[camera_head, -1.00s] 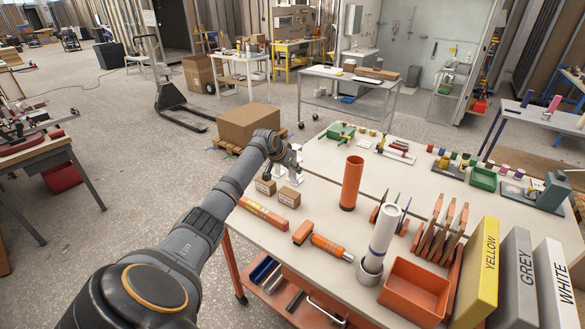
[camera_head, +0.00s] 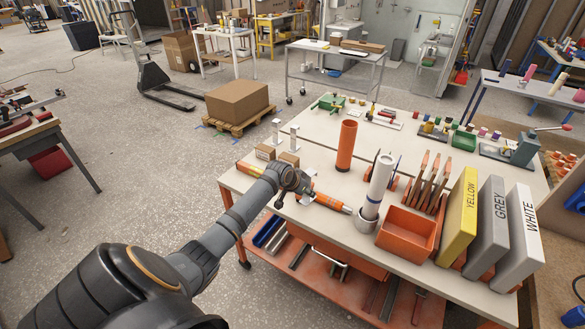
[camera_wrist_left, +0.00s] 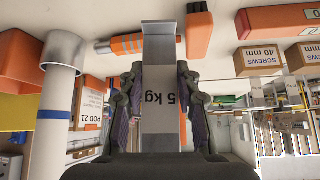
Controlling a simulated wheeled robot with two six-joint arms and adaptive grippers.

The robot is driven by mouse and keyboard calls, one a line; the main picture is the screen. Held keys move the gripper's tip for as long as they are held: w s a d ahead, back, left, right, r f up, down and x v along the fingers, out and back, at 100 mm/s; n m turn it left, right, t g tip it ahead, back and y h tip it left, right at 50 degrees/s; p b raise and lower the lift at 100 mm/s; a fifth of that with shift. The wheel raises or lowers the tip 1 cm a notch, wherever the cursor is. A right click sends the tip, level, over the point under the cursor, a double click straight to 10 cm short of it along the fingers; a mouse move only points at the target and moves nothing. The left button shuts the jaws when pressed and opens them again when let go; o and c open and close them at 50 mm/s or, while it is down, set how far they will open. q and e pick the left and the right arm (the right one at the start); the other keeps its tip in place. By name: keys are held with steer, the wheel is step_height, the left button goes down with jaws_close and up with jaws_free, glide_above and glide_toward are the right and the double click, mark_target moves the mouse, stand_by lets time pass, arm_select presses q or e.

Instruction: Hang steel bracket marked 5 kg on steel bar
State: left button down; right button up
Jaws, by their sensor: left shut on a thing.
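My left gripper (camera_head: 290,188) is above the near-left part of the bench, over an orange-banded tool. The left wrist view shows the fingers (camera_wrist_left: 158,85) shut on a flat steel bracket marked 5 kg (camera_wrist_left: 158,125), one on each side. I cannot single out the steel bar in either view. My right gripper is not in view.
Two cardboard screw boxes (camera_head: 265,152) stand left of an orange tube (camera_head: 346,145). A white tube (camera_head: 379,185), an orange bin (camera_head: 405,235) and yellow, grey and white binders (camera_head: 512,235) crowd the right. The bench middle (camera_head: 315,130) is fairly clear.

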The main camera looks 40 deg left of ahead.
arm_select(q)
steer(key=s+d+f+b, duration=0.1)
steer(key=s+d+f, duration=0.3)
steer(key=s+d, duration=0.45)
steer(key=s+d+f+b, duration=0.1)
steer(key=s+d+f, duration=0.4)
steer(key=d, duration=0.7)
steer(key=s+f+b, duration=0.3)
steer(key=f+b, duration=0.7)
steer(key=b, duration=0.2)
steer(key=shift+s+d+f+n, duration=0.15)
steer(key=shift+d+f+n, duration=0.1)
steer(key=shift+n, duration=0.15)
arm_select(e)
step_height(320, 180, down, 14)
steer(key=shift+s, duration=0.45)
